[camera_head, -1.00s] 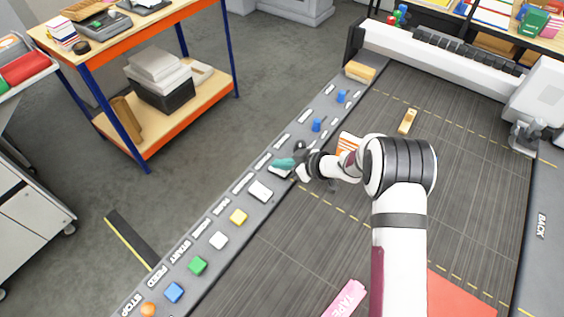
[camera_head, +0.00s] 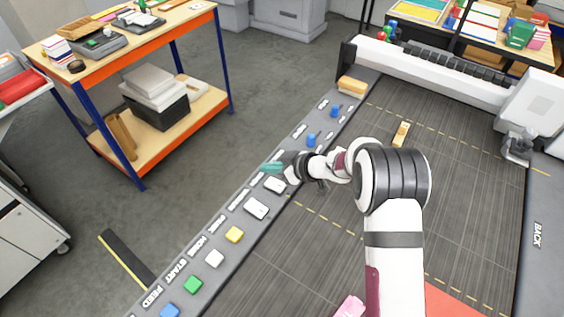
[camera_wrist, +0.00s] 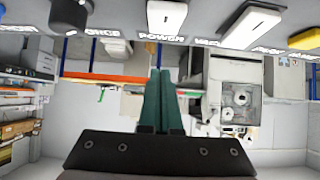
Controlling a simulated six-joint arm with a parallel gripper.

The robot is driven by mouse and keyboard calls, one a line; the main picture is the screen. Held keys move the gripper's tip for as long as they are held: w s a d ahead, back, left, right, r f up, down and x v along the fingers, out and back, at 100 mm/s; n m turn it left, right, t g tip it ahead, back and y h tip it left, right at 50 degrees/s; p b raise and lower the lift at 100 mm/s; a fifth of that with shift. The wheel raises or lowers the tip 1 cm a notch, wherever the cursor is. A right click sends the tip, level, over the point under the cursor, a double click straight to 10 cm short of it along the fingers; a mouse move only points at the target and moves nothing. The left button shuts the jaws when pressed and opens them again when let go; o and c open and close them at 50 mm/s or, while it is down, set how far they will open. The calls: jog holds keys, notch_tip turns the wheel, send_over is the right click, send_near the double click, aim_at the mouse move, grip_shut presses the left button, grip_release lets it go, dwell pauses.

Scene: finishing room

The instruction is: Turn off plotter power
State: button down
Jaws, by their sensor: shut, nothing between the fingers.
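The plotter's long grey control strip (camera_head: 228,221) runs diagonally across the head view. A white switch (camera_head: 275,184) on it shows just below my gripper. In the wrist view, a white switch (camera_wrist: 167,15) sits above the word POWER, straight beyond my fingertips. My gripper (camera_head: 271,167) has teal fingers, pressed together and empty, and it is over the strip's outer edge in the head view. Its fingers (camera_wrist: 158,72) point toward the POWER label in the wrist view, with a gap in the picture between tips and switch. I cannot tell the switch's position.
Neighbouring controls are close: a larger white switch (camera_head: 256,207), a yellow button (camera_head: 234,234) and a blue knob (camera_head: 311,139). The plotter bed (camera_head: 330,240) holds a small wooden block (camera_head: 401,134). An orange-edged workbench (camera_head: 150,40) stands beyond open floor.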

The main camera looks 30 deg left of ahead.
jog(key=d+r, duration=0.5)
jog(key=r, duration=0.3)
jog(key=shift+d+r, duration=0.35)
jog(key=shift+d, duration=0.05)
